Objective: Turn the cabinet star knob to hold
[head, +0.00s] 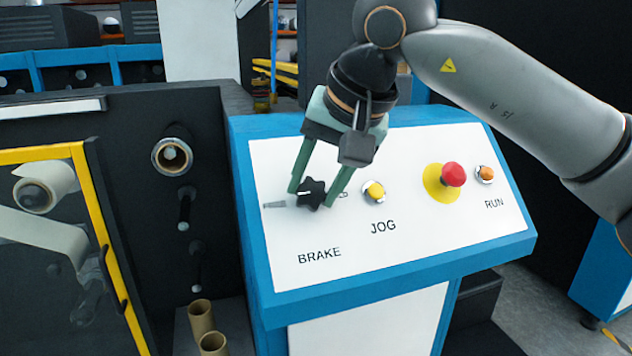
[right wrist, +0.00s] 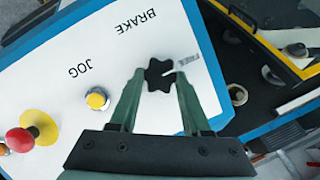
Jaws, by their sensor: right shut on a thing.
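The black star knob (head: 311,193) sits on the white sloping face of the blue-edged control cabinet (head: 420,262), above the word BRAKE. My right gripper (head: 314,196) reaches down to it with green fingers on either side and is shut on it. In the right wrist view the knob (right wrist: 158,75) lies between the fingertips (right wrist: 159,78). Its white pointer mark faces the FREE label (right wrist: 187,68). In the head view the label on the knob's other side is partly hidden by a finger. My left gripper is not in view.
To the knob's right are a yellow JOG button (head: 374,191), a red emergency button (head: 453,174) on a yellow disc and an orange RUN button (head: 485,174). A dark machine with a yellow-framed guard (head: 100,215) stands left. Cardboard tubes (head: 201,318) stand below it.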

